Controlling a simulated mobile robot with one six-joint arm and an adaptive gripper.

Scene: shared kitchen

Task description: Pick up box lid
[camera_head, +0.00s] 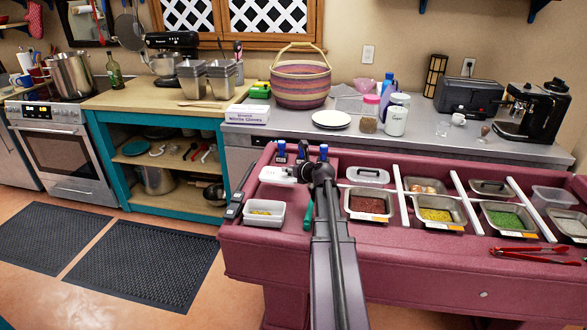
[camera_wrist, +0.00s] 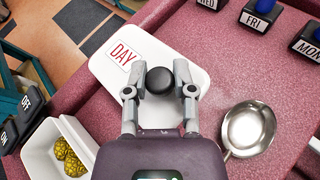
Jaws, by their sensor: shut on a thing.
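The box lid (camera_wrist: 178,62) is a white rounded plate with a red "DAY" label and a black knob, in the upper middle of the wrist view. My gripper (camera_wrist: 160,82) is shut on the black knob, one finger on each side. In the head view the lid (camera_head: 276,175) shows at the left end of the maroon counter, partly hidden by my gripper (camera_head: 298,172). A white open box (camera_wrist: 50,133) with yellow pineapple-like pieces stands at lower left; it also shows in the head view (camera_head: 251,219). I cannot tell whether the lid touches the counter.
Blocks marked "FRI" (camera_wrist: 261,14) and "MON" stand behind the lid, with a "WED" block near them. A shiny metal scoop (camera_wrist: 248,130) lies to the right. "ON" and "OFF" blocks (camera_wrist: 24,98) line the left edge. Food trays (camera_head: 368,203) fill the counter's right side.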

